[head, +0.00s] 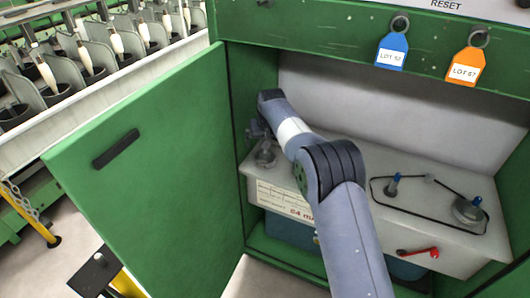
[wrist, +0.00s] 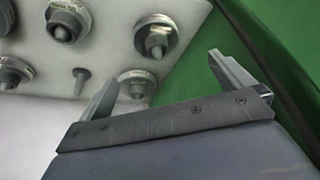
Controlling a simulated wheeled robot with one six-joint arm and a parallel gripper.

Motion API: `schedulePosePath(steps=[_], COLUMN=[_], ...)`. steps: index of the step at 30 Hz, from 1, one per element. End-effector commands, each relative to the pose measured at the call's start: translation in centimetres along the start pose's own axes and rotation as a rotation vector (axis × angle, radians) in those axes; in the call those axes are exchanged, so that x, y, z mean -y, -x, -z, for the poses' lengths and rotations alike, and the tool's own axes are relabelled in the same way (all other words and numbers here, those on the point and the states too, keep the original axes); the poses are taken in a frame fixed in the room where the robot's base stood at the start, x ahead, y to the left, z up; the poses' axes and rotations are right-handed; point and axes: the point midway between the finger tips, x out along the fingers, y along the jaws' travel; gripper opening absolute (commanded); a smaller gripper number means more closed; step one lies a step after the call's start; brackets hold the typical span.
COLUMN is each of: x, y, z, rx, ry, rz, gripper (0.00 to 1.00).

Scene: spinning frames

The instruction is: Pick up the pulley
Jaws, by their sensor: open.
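Several round grey pulley-like parts with central studs sit on a pale panel in the wrist view: one at upper left (wrist: 70,22), one with a hex nut (wrist: 156,36), one at the left edge (wrist: 14,72) and one lower (wrist: 137,82) by my gripper (wrist: 160,78). I cannot tell which one the task means. My gripper is open, and nothing shows held between its fingers. In the head view my gripper (head: 256,132) is inside the cabinet at the left, just above a grey round part (head: 265,156). My arm hides the middle of the shelf.
The green cabinet door (head: 150,180) stands open at left. On the shelf's right, a dark belt (head: 420,213) runs around a round metal part (head: 468,211) and a blue-topped post (head: 392,184). A red lever (head: 420,252) is on its front. A bare peg (wrist: 82,78) stands among the parts.

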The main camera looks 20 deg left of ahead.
Motion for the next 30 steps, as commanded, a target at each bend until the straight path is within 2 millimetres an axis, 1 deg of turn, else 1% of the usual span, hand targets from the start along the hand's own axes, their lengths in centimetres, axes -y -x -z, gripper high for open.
schedulePosePath(steps=[2, 9, 12, 20, 27, 30], x=[0.3, 0.2, 0.2, 0.0, -0.6, -0.6], y=[-0.5, -3.8, -4.9, -6.3, -9.3, -10.1], z=[0.2, 0.2, 0.2, 0.2, 0.0, 0.0], rx=[-0.001, -0.003, -0.003, -0.003, -0.003, -0.004], ry=[0.003, 0.003, 0.003, 0.002, 0.002, 0.002], rz=[0.001, 0.001, 0.001, 0.001, 0.001, 0.001], gripper=[1.0, 1.0, 1.0, 1.0, 1.0, 1.0])
